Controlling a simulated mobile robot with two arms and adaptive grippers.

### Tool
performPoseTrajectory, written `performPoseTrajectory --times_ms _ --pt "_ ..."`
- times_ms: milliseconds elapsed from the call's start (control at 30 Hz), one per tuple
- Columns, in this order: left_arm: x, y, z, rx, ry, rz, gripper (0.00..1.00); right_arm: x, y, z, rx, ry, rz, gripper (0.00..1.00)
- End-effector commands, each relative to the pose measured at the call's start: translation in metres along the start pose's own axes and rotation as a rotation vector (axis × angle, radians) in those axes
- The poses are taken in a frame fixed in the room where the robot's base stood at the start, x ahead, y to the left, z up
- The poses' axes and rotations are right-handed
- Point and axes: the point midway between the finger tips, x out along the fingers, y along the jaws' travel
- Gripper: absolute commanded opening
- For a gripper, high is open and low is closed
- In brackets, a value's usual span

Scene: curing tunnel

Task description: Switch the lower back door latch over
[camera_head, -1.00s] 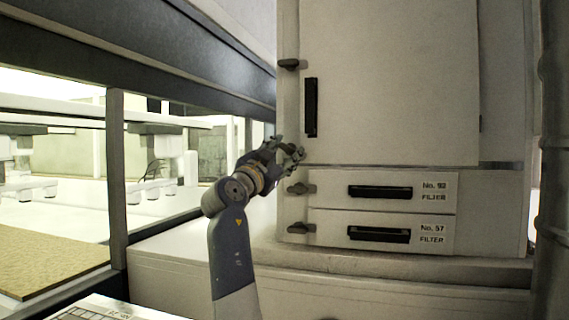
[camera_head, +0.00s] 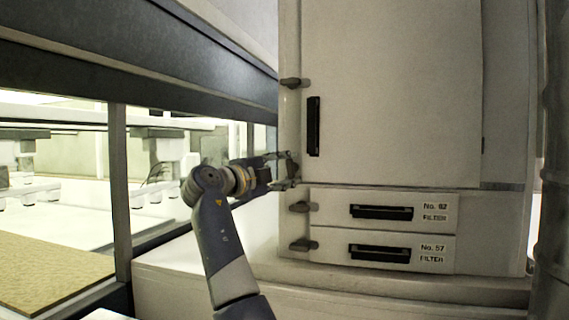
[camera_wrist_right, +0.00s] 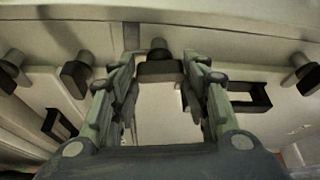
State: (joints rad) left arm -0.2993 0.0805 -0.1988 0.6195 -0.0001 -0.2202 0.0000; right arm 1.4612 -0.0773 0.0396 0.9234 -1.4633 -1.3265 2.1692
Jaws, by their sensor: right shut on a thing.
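The tall pale cabinet door (camera_head: 400,90) has a dark vertical handle (camera_head: 313,127) near its left edge. Its upper latch (camera_head: 291,83) is a dark knob pointing sideways. My right gripper (camera_head: 289,171) is at the door's lower left corner and hides the lower latch in the head view. In the right wrist view the lower door latch (camera_wrist_right: 160,70) shows as a dark block on a grey post, between the fingertips. My right gripper is shut on it, a finger on each side. The block lies crosswise between the fingers. My left gripper is not in view.
Below the door are two filter drawers with dark handles (camera_head: 381,212) (camera_head: 379,253) and their own latches (camera_head: 300,207) (camera_head: 303,245), the upper one close under my gripper. A windowed tunnel (camera_head: 160,60) runs along the left. A dark column (camera_head: 553,170) stands at right.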

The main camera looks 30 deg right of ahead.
Motion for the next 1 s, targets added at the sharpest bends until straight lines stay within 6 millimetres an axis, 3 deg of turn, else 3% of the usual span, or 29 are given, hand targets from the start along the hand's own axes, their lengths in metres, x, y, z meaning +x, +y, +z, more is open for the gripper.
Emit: performPoseTrajectory --times_ms 333,900,933,1000 --pt "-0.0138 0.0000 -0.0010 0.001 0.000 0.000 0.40 0.0003 -0.0055 -0.0005 0.138 -0.003 0.049 0.19" --pt "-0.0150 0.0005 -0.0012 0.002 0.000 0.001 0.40 0.0001 -0.0055 -0.0008 0.165 -0.003 0.058 0.19" --pt "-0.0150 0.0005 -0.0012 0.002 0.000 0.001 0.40 0.0001 -0.0056 -0.0008 0.165 -0.003 0.058 0.49" --pt "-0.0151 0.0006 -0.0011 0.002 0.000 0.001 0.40 0.0001 -0.0054 -0.0008 0.165 -0.003 0.058 0.63"
